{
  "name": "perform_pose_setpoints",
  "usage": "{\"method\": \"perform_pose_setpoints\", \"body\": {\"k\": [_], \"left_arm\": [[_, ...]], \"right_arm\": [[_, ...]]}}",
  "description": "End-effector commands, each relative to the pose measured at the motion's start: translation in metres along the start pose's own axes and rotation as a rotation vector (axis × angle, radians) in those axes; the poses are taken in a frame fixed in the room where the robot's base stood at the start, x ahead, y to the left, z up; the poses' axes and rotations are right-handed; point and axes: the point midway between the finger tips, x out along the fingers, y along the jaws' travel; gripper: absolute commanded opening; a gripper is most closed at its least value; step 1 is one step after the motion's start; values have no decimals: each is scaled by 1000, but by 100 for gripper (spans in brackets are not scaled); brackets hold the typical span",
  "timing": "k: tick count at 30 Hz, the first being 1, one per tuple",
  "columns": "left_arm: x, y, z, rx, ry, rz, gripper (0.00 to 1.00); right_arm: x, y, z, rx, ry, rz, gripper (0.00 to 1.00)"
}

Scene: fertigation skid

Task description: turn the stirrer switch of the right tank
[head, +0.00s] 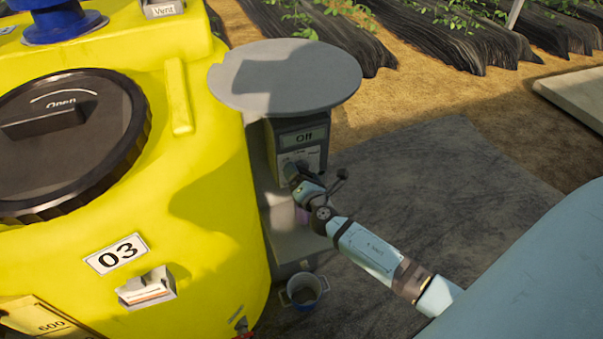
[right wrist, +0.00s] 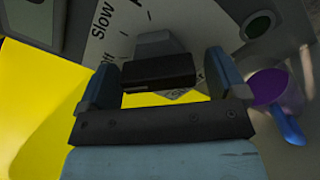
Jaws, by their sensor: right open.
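The stirrer control box (head: 284,138) stands beside the yellow tank (head: 213,222) marked 03, under a round grey plate. Its display (head: 304,138) reads "Off". My right gripper (head: 296,173) is at the box's front panel and hides part of it. In the right wrist view, my right gripper (right wrist: 160,66) is open, with a finger on each side of the dark switch knob (right wrist: 158,73). I cannot tell whether either finger touches the knob. A white dial label (right wrist: 104,28) with "Slow" shows behind it. My left gripper is out of view.
The round grey plate (head: 285,78) overhangs the box. A green button (right wrist: 258,25) and a purple cup with a blue handle (right wrist: 268,88) are at the right in the wrist view. A small bucket (head: 303,292) stands below the box. Dark ground matting to the right is clear.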

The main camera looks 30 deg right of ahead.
Motion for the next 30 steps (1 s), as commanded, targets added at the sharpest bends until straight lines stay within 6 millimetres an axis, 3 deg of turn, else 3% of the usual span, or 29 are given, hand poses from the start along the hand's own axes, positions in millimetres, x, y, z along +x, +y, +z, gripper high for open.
{"method": "perform_pose_setpoints", "body": {"k": [8, 15, 30], "left_arm": [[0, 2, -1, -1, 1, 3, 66], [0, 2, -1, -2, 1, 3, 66], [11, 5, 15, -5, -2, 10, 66]], "right_arm": [[2, 0, 0, 0, 0, 0, 90], [2, 0, 0, 0, 0, 0, 41], [1, -2, -3, 136, -1, 2, 41]]}}
